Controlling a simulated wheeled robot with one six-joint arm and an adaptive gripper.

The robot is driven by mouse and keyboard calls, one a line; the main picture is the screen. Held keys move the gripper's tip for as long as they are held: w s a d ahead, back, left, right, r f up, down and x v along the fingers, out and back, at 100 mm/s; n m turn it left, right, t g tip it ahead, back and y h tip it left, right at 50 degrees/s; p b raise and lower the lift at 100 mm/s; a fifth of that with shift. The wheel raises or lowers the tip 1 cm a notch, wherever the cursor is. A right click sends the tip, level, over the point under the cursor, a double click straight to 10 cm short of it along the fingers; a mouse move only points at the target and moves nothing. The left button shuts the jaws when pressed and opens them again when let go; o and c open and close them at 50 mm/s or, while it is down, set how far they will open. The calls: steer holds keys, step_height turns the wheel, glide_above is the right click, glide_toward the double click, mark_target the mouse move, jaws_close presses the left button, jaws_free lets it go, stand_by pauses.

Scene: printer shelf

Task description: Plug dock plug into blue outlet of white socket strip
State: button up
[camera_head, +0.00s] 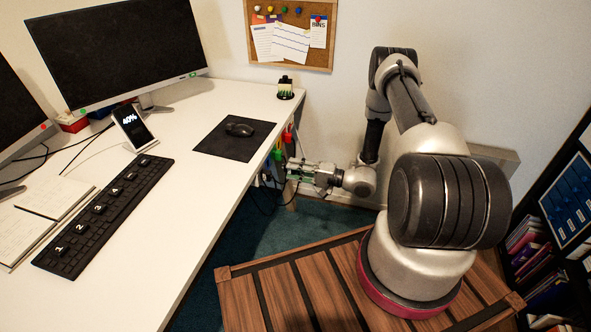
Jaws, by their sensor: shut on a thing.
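My gripper (293,172) is beside the right edge of the desk, below the desktop level, pointing left. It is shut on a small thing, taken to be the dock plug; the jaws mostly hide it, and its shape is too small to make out. The white socket strip and its blue outlet cannot be made out clearly. Small red (288,133) and green (277,153) items are at the desk's side edge, just above and left of the gripper. Dark cables hang below the gripper.
The white desk (200,155) holds a phone on a stand (133,128), a keyboard (105,215), a mouse (239,130) on a dark mat and monitors (120,50). A wooden platform (290,285) lies under my arm. A bookshelf (560,220) stands at the right.

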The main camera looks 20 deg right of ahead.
steer(key=shift+x, duration=2.7)
steer(key=shift+x, duration=0.75)
steer(key=o, duration=1.1)
steer(key=shift+c, duration=0.2)
